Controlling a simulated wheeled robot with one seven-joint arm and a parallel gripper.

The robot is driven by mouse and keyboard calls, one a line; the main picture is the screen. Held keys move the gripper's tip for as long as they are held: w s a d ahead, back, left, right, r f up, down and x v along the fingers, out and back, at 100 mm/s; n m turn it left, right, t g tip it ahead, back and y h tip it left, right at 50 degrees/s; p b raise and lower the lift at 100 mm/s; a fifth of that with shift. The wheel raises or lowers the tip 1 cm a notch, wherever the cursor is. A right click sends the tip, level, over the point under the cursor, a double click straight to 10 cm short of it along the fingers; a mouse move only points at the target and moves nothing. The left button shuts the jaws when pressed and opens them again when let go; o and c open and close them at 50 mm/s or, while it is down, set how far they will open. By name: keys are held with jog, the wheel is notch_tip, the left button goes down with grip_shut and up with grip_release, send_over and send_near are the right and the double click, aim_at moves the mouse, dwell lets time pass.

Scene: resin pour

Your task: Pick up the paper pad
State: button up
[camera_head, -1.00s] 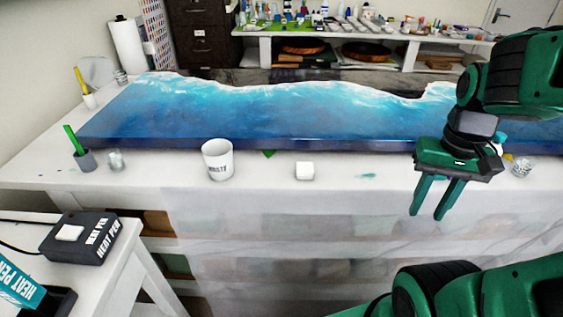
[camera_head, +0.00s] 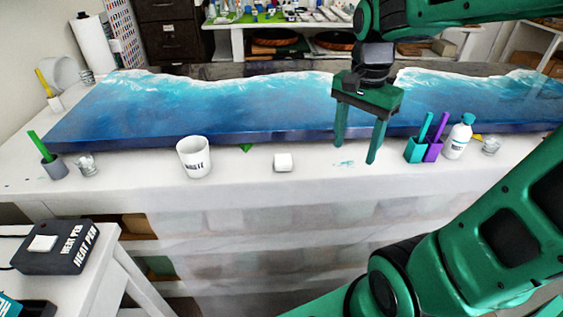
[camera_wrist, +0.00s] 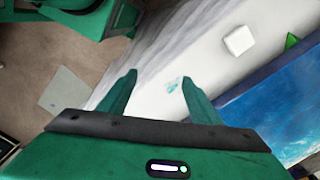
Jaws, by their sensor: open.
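The paper pad appears to be the small white block (camera_head: 283,162) on the white table's front strip, in front of the blue resin slab. It also shows in the wrist view as a white block (camera_wrist: 239,40), up and right of the fingers. My gripper (camera_head: 355,153) is open and empty, fingers pointing down, to the right of the block and apart from it. In the wrist view, the gripper's fingers (camera_wrist: 159,77) are spread, with a teal smear on the table (camera_wrist: 173,87) showing between them.
The blue resin slab (camera_head: 230,110) fills the table behind the block. A white cup (camera_head: 194,158) stands to the block's left. Teal and purple holders (camera_head: 424,150) and a white bottle (camera_head: 458,138) stand to the gripper's right. The strip between block and gripper is mostly clear.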

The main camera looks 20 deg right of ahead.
jog(key=w+a+r+m, duration=0.2)
jog(key=w+a+m, duration=0.6)
jog(key=w+a, duration=0.3)
send_over(283, 158)
jog(key=f, duration=0.5)
jog(key=shift+s+d, duration=0.1)
jog(key=shift+d, duration=0.2)
jog(key=shift+a+f, duration=0.15)
jog(key=shift+f, duration=1.25)
jog(key=shift+a+f, duration=0.15)
jog(key=shift+f, duration=1.2)
jog(key=c, duration=1.1)
